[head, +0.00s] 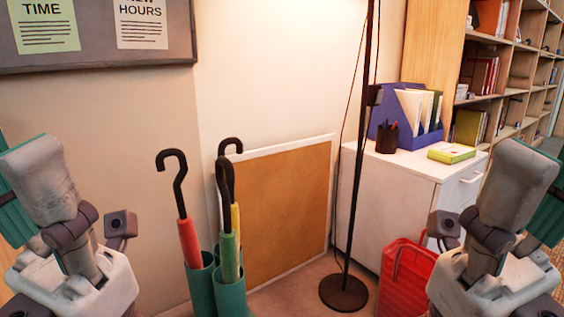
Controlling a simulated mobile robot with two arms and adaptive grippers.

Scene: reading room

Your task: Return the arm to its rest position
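My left arm stands folded at the left edge of the head view and my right arm at the right edge, roughly mirroring each other. Only their links and joints show. The fingers of both grippers are out of the picture, so what they hold, if anything, is hidden. Neither arm visibly touches anything around it.
Green umbrella stands (230,297) hold several umbrellas with hooked handles, near my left arm. A floor lamp (343,292) stands mid-right. A red basket (402,277) and white cabinet (385,192) are beside my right arm. A brown board (285,212) leans on the wall.

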